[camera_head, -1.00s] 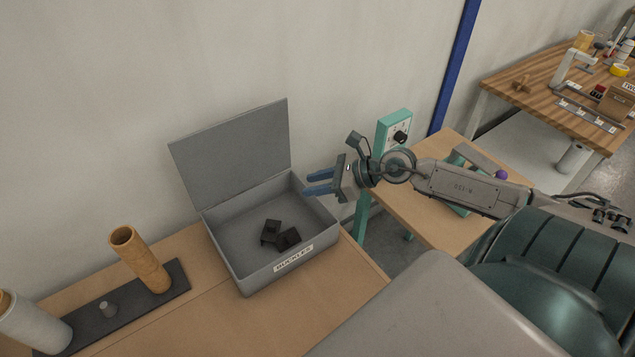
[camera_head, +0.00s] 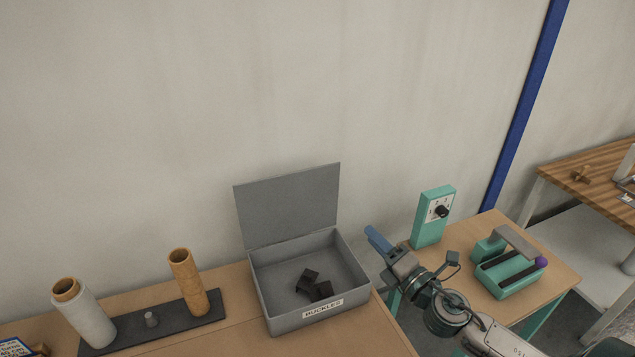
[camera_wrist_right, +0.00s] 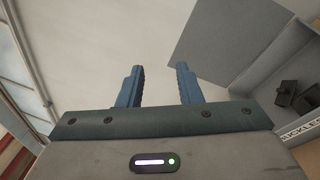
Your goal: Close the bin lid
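The grey bin (camera_head: 283,318) labelled "BUCKLES" stands on the wooden table with its lid (camera_head: 290,205) raised, leaning back near the wall. Several black buckles (camera_head: 314,287) lie inside. My right gripper (camera_head: 374,238) is just right of the bin, apart from it, with its blue fingers pointing up and left. In the right wrist view the two blue fingers (camera_wrist_right: 160,85) are spread with nothing between them. The lid (camera_wrist_right: 225,40) and the bin (camera_wrist_right: 285,60) show there at the right. My left gripper is out of view.
A dark holder (camera_head: 150,335) with a white roll (camera_head: 85,318) and a brown tube (camera_head: 188,284) stands left of the bin. To the right are a teal control box (camera_head: 431,217) and a teal device (camera_head: 508,272) on a smaller table.

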